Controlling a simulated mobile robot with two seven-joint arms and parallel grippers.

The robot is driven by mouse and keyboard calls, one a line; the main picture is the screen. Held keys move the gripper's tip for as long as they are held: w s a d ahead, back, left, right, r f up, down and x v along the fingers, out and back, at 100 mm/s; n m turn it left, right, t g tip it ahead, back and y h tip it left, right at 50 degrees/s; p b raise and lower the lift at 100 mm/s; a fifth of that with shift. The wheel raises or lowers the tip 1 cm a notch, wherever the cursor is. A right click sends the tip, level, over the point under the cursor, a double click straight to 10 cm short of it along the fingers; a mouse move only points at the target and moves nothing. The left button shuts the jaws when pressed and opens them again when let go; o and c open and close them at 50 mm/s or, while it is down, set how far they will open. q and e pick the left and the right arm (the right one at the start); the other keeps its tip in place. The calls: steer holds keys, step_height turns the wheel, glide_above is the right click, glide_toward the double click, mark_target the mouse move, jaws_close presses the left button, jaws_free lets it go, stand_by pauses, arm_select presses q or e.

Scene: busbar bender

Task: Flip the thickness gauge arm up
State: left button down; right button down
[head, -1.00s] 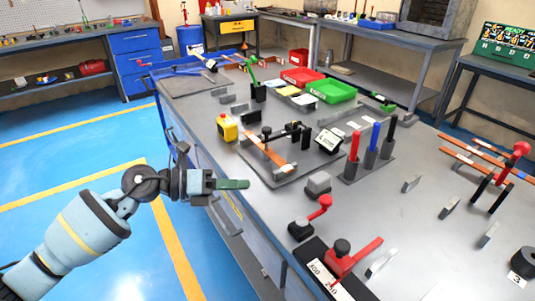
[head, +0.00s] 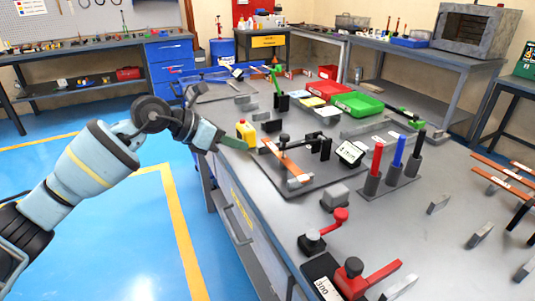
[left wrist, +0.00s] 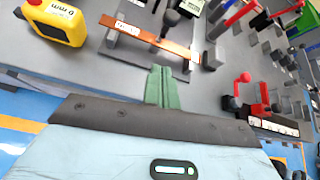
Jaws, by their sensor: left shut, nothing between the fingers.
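A grey plate (head: 335,176) on the bench carries a copper bar (head: 283,158), a black stand with a horizontal arm (head: 316,145) and a tilted display (head: 352,153). This looks like the thickness gauge; I cannot tell exactly which part is its arm. In the left wrist view the copper bar (left wrist: 148,40) lies beyond my fingertips, with a black knob (left wrist: 169,20) above it. My left gripper (head: 234,143) has green fingers, is shut and empty, and is at the bench's left edge, left of the plate. The fingers show pressed together in the wrist view (left wrist: 165,85).
A yellow box with a display (head: 246,132) stands close to my left fingers. Red, blue and black handles (head: 397,150) stand in holders right of the plate. A grey block (head: 335,196) and a red-handled crank (head: 326,228) are in front. Red and green bins (head: 357,104) sit behind.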

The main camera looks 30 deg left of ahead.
arm_select(q)
steer(key=x, duration=1)
